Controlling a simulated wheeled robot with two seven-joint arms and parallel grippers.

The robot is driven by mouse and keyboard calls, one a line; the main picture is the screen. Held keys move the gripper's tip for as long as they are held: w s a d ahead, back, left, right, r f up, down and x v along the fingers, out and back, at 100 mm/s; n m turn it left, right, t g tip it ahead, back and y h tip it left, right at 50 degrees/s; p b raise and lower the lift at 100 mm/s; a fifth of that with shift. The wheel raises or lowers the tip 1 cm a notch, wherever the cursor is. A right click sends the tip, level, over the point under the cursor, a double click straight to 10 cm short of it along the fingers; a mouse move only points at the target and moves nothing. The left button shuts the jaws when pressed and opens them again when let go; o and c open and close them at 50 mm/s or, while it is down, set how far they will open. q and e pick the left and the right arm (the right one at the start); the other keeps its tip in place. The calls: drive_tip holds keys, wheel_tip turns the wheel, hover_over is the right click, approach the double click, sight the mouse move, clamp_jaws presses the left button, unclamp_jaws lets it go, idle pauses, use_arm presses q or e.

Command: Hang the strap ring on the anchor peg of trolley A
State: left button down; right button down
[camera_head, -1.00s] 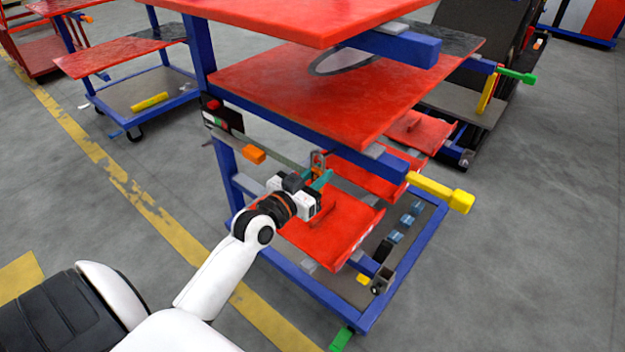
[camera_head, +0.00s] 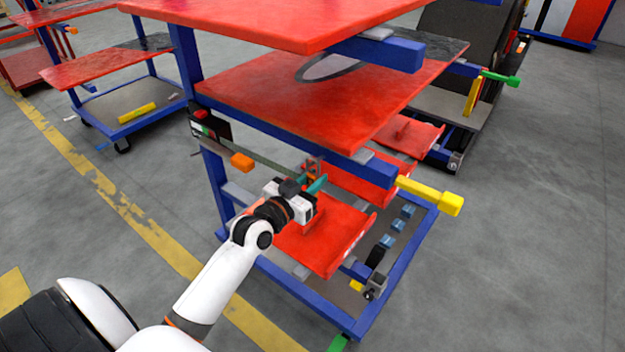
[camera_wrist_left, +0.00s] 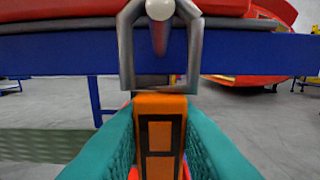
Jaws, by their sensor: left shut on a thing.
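My left gripper (camera_head: 316,187) is shut on the orange tab (camera_wrist_left: 160,135) of the strap ring, between its teal fingers in the left wrist view. The grey metal strap ring (camera_wrist_left: 126,60) stands up from the tab. The anchor peg (camera_wrist_left: 160,10), with a pale round end, shows inside the ring's outline, in front of the blue beam (camera_wrist_left: 55,55) of the trolley. I cannot tell whether the ring is around the peg or only in front of it. In the head view the gripper is at the near side of the red-and-blue trolley (camera_head: 190,70), below its middle shelf. My right gripper is not in view.
A grey-green strap (camera_head: 270,168) runs along the trolley side near an orange block (camera_head: 242,162). Red lower panels (camera_head: 325,245) lie under the gripper. A yellow handle (camera_head: 430,195) sticks out at right. Another trolley (camera_head: 125,120) stands behind left.

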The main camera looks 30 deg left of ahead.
use_arm(q)
drive_tip(key=c, duration=1.1)
unclamp_jaws()
drive_tip(key=shift+s, duration=6.05)
drive_tip(key=s+a+f+n+g+y+p, duration=0.1)
drive_tip(key=s+f+g, duration=0.15)
drive_tip(key=f, duration=1.05)
drive_tip(key=s+a+f+g+y+p, duration=0.1)
drive_tip(key=f+g, duration=0.3)
drive_tip(key=f, duration=0.8)
drive_tip(key=s+d+f+g+p, duration=0.1)
drive_tip(key=s+d+f+g, duration=0.2)
drive_tip(key=s+f, duration=0.6)
drive_tip(key=s+d+f+g+p, duration=0.1)
drive_tip(key=s+d+f+g, duration=0.2)
drive_tip(key=s+f, duration=0.55)
drive_tip(key=s+d+f+m+g, duration=0.1)
drive_tip(key=s+f, duration=0.2)
drive_tip(key=s, duration=0.1)
drive_tip(key=s+d+f+g, duration=0.2)
drive_tip(key=s+f, duration=0.1)
drive_tip(key=s, duration=0.2)
drive_tip(key=s+d+f+m+g, duration=0.1)
drive_tip(key=s+f, duration=0.2)
drive_tip(key=s, duration=0.1)
drive_tip(key=shift+s+d+f+m+g+h+p, duration=0.1)
drive_tip(key=shift+s+d+m+g+h+p, duration=0.2)
drive_tip(key=shift+s+d+h+p, duration=0.1)
